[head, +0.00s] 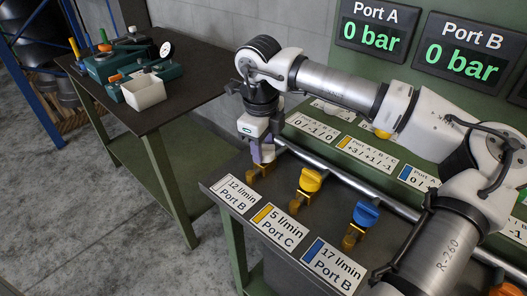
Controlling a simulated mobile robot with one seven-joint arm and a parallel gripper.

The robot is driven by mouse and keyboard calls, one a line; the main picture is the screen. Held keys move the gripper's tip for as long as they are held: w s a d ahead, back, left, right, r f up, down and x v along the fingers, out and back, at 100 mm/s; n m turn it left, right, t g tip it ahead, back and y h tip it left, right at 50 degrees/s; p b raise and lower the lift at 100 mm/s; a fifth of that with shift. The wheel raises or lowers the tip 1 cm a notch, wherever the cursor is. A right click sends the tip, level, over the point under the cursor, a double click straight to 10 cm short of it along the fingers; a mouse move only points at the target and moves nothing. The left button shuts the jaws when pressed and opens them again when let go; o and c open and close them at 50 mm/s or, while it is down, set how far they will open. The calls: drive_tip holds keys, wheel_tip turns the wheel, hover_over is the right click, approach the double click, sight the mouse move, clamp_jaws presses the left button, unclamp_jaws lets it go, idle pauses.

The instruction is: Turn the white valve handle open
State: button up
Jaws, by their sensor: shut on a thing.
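My gripper (263,152) points down over the leftmost brass valve (258,171), behind the white-marked label "12 l/min Port B" (239,194). It is shut on the white valve handle, which is mostly hidden by the fingers, so its angle cannot be told. The brass body shows just below the fingertips.
To the right stand a yellow-handled valve (309,180) and a blue-handled valve (366,213), with labels before them. A pipe (335,170) runs behind the valves. Displays for Port A (375,29) and Port B (464,55) read 0 bar. A side table (190,85) holds tools and a white bin (144,91).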

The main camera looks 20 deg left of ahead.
sight(265, 154)
drive_tip(key=n+b, duration=0.1)
drive_tip(key=n, duration=0.3)
drive_tip(key=shift+b, duration=0.35)
drive_tip(key=shift+s+d+n+y+b, duration=0.1)
drive_tip(key=shift+n+y+b, duration=0.25)
drive_tip(key=shift+n, duration=1.85)
drive_tip(key=o, duration=1)
drive_tip(key=shift+c, duration=0.2)
drive_tip(key=shift+r, duration=0.1)
wheel_tip(265, 154, up, 14)
drive_tip(key=shift+s+d, duration=0.3)
drive_tip(key=shift+s, duration=0.1)
drive_tip(key=shift+f, duration=0.2)
